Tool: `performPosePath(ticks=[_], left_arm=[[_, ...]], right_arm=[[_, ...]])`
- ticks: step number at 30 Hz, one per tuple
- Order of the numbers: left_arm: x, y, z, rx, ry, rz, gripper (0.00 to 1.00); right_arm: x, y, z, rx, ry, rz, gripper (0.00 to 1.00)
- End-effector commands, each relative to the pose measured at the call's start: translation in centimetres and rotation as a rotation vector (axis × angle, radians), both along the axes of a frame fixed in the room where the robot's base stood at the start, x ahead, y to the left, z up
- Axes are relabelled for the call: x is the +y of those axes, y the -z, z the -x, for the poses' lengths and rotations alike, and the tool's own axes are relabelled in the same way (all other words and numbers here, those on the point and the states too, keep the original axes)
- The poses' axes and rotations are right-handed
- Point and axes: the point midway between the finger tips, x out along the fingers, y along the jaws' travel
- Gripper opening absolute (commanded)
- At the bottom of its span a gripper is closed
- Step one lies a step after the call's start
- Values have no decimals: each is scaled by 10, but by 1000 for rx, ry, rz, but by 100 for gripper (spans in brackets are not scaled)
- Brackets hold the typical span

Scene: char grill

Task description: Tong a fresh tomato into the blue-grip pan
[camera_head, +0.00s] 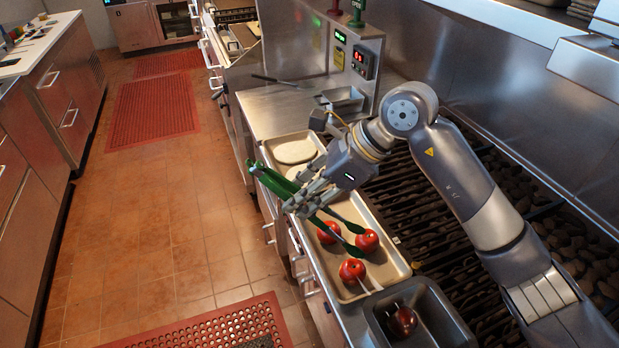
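My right gripper (303,197) is shut on green tongs (268,178) above the front edge of a long metal tray. The tong arms are spread, and their dark green tips point down to the right, by a red tomato (368,241). I cannot tell whether they touch it. Two more red tomatoes, one nearer (352,271) and one farther left (328,233), lie in the same tray (388,262). A darker red tomato (403,320) sits in a grey bin (446,314). I see no blue-grip pan. My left gripper is not in view.
The dark grill grates (440,245) run behind the tray, partly under my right arm. A steel control box (352,65) stands beyond. The tiled floor (170,240) at left is open, with red mats.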

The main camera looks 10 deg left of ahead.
Motion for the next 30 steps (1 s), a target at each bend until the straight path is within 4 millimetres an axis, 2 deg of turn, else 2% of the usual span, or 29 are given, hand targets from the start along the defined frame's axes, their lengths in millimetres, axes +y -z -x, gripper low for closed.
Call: performPosePath(ticks=[1, 3, 6, 9, 11, 18, 20, 24, 30], left_arm=[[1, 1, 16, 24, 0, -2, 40], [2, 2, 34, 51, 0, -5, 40], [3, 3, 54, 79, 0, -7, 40], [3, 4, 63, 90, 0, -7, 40], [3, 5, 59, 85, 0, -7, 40], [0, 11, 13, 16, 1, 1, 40], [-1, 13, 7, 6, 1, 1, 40], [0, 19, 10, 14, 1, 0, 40], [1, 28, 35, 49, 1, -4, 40]], right_arm=[[0, 0, 0, -1, -1, -1, 29], [0, 0, 0, -1, -1, -1, 29], [0, 0, 0, 0, 0, 0, 29], [0, 2, 0, 0, 0, 0, 29], [0, 5, 0, 1, 0, 0, 29], [0, 25, 1, 3, 0, 0, 29], [0, 32, 1, 3, -1, -1, 29], [0, 45, 1, 1, 0, -1, 29], [0, 66, 1, 2, 0, 0, 29]])
